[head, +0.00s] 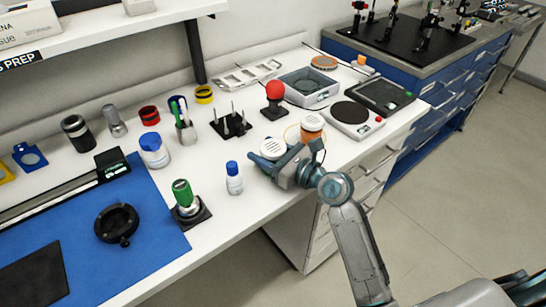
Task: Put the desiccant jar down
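A jar with a round white slotted lid (272,148) is at the tip of my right gripper (274,158). The teal fingers lie close around it, below its lid, and hide most of its body. It looks upright over the white bench's front part; whether its base touches the bench is hidden. A second jar, with a similar white lid and an orange body (312,124), stands just behind the gripper to the right, its lower part hidden. I cannot tell from the lids alone which is the desiccant jar; I take it as the one in the fingers. My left gripper is not in view.
A red-knobbed stand (275,98), pin rack (231,124) and scale (352,117) are behind. Bare bench lies between bottle and gripper.

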